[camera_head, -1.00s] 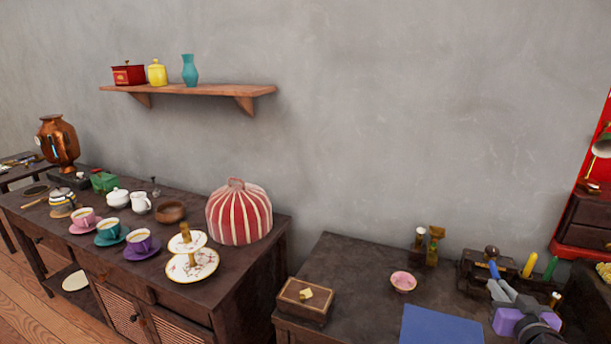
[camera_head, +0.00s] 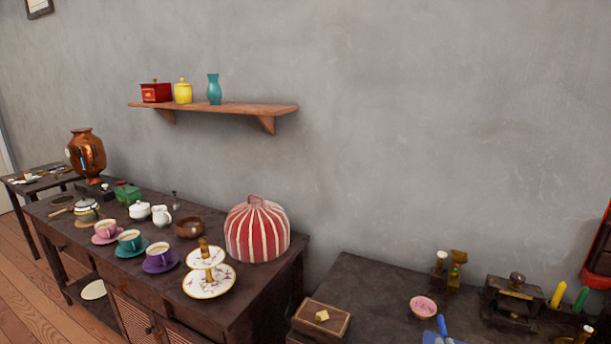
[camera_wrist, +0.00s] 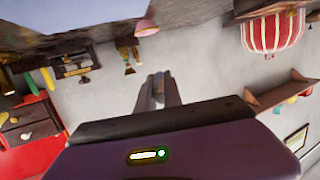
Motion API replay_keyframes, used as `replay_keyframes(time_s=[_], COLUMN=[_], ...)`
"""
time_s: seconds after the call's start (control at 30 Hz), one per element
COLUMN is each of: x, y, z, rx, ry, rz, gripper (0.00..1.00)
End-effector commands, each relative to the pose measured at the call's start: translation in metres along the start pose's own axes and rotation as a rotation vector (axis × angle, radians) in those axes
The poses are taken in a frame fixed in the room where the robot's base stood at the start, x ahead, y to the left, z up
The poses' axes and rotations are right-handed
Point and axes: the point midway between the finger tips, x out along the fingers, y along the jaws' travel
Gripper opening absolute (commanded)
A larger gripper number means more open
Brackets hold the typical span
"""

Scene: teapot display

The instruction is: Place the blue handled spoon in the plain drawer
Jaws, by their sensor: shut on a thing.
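The blue handled spoon shows as a blue handle (camera_head: 443,326) at the bottom edge of the head view, above the right table. My gripper (camera_wrist: 159,88) is seen from behind in the wrist view, its two grey fingers close together and shut on the spoon. The spoon is barely visible there between the fingers. Most of my gripper is below the head view's edge. The dark sideboard (camera_head: 240,318) on the left has drawer fronts under its top, seen at a slant. I cannot tell which drawer is the plain one.
A pink bowl (camera_head: 423,305), a wooden box (camera_head: 320,318) and a dark grinder (camera_head: 512,303) stand on the right table (camera_head: 365,280). Cups on saucers, a tiered plate stand (camera_head: 209,283) and a striped cosy (camera_head: 257,230) crowd the sideboard top. A gap separates the two.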

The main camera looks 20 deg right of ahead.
Motion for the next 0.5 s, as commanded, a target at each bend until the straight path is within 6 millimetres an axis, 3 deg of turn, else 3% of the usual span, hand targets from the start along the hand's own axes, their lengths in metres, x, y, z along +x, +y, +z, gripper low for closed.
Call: replay_keyframes(time_s=[0.2,0.5], x=[-0.017,-0.049], y=[-0.06,-0.125], z=[0.037,0.081], rx=[-0.018,-0.045], ry=[-0.003,-0.004], rz=[-0.096,-0.22], gripper=[0.0,0.0])
